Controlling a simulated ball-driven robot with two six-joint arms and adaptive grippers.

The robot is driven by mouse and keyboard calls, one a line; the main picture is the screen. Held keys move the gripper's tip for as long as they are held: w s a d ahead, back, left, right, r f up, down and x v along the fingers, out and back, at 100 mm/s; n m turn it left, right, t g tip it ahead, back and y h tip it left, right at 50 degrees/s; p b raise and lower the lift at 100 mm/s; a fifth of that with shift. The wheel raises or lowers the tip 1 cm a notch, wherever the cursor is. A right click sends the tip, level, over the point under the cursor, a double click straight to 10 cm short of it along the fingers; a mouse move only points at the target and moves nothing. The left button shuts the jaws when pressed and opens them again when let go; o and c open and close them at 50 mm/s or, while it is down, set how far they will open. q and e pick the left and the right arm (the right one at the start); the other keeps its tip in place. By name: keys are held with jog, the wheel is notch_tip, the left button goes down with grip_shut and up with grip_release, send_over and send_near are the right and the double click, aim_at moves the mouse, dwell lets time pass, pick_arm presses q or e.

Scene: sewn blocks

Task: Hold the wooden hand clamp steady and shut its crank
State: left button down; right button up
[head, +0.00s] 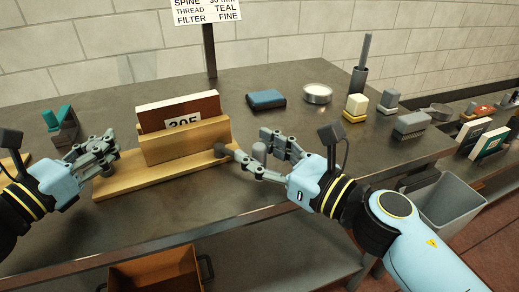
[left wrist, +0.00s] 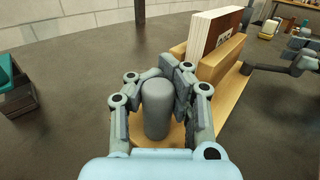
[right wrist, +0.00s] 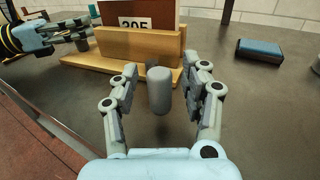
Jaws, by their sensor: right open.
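The wooden hand clamp (head: 180,144) stands on the dark table with a brown-covered book block (head: 185,108) between its boards, bearing a white "305" label. It also shows in the right wrist view (right wrist: 125,45). My left gripper (head: 108,146) is at the clamp's left end; in the left wrist view its fingers close around an upright grey post (left wrist: 157,108). The crank, with a grey hub (head: 221,150) on the clamp's right end, has an upright grey knob (right wrist: 159,90). My right gripper (right wrist: 160,75) is open, its fingers on either side of the knob with gaps showing.
A blue folded item (head: 266,99), a round tin (head: 317,94) and several small blocks stand farther back and right. A teal-and-dark item (head: 62,122) is at the left. A sign (head: 207,10) stands behind. A grey bin (head: 450,195) is beside the table's right end.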

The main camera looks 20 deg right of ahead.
grip_shut()
dwell(0.3)
